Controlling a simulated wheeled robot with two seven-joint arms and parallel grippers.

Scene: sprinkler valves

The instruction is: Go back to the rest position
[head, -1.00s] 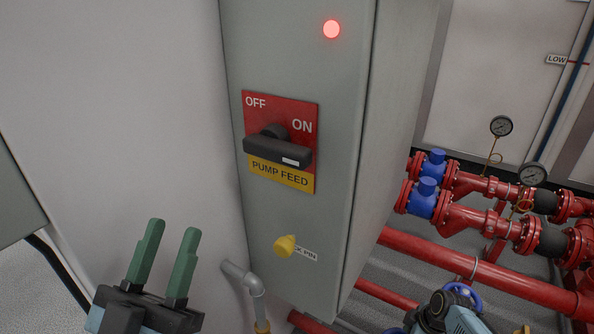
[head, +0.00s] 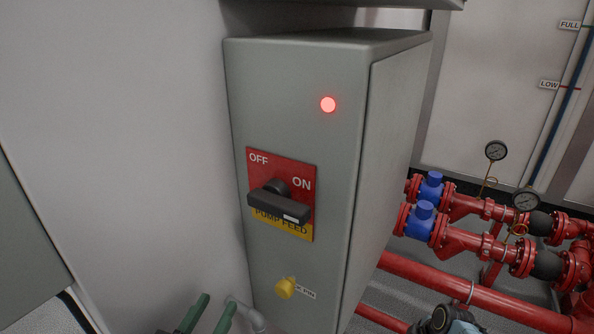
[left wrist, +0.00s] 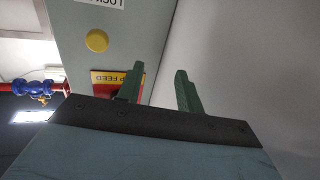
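My left gripper (head: 211,314) is at the bottom edge of the head view, below and left of the switch box. In the left wrist view its two green fingers (left wrist: 160,92) stand apart with nothing between them. The grey switch box (head: 295,110) carries a red and yellow PUMP FEED plate (head: 309,165) with a black rotary handle (head: 278,205), which points toward the ON side. A yellow lock pin (head: 286,288) sits below the plate. Part of my right arm (head: 450,320) shows at the bottom right; its fingers cannot be made out.
A red lamp (head: 328,104) glows on the box. Red pipes (head: 470,290) with blue valves (head: 420,220) and gauges (head: 496,151) run along the right. A grey conduit (head: 247,314) comes out near the box's lower left. A white wall (head: 130,130) stands at left.

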